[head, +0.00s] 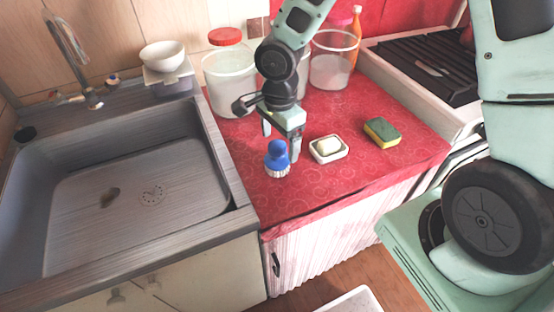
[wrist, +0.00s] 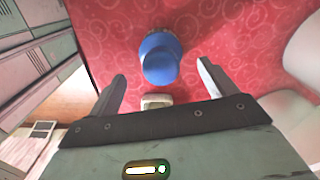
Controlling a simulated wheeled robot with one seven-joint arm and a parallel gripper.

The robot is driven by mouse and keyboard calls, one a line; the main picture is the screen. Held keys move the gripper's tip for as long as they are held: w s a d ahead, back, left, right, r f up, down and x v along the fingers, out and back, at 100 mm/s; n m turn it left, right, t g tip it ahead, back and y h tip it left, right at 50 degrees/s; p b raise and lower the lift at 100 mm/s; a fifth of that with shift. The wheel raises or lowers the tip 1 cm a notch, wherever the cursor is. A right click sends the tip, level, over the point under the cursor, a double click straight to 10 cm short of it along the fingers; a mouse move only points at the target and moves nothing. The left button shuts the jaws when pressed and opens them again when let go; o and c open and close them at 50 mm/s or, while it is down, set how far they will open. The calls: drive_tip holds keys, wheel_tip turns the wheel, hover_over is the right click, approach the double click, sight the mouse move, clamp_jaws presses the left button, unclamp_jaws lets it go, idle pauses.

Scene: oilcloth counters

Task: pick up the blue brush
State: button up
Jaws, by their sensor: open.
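The blue brush (head: 277,155) stands upright on the red oilcloth, with its knob up and its pale bristles down, near the counter's front left. It also shows in the wrist view (wrist: 160,62), just ahead of the gap between my fingers. My gripper (head: 281,145) is open and empty, pointing down at the brush's far side in the head view. In the wrist view my fingertips (wrist: 161,71) are spread wider than the brush knob. I see no contact with the brush, though the exact height gap is hard to tell.
A white soap dish (head: 328,149) with soap sits close right of the brush. A green and yellow sponge (head: 381,131) lies farther right. A red-lidded tub (head: 229,75) and a clear container (head: 331,66) stand behind. The sink (head: 236,190) borders the left.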

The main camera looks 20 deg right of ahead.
sight(279, 154)
drive_tip(key=shift+w+f, duration=0.15)
drive_tip(key=shift+f, duration=2.5)
drive_tip(key=c, duration=1.1)
